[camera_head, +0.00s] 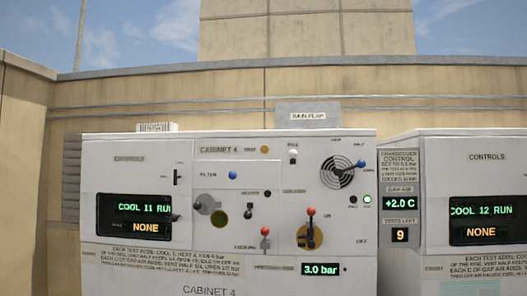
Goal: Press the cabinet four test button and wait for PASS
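Cabinet 4 (210,262) stands ahead, a pale cabinet with its name on the front. A small amber-brown round button (265,149) sits beside a small label that seems to read TEST, right of the CABINET 4 plate (219,150). Two small lamps sit at the panel's right: the left lamp (353,199) is dark and the right lamp (367,199) glows green; their labels are too small to read surely. Neither gripper is in view.
The panel also carries a blue knob (232,175), red-tipped levers (311,211), a blue-tipped lever by a round vent (338,172) and a 3.0 bar readout (321,269). A side panel (400,203) shows +2.0 C and tests left 9. Another cabinet (487,181) stands right.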

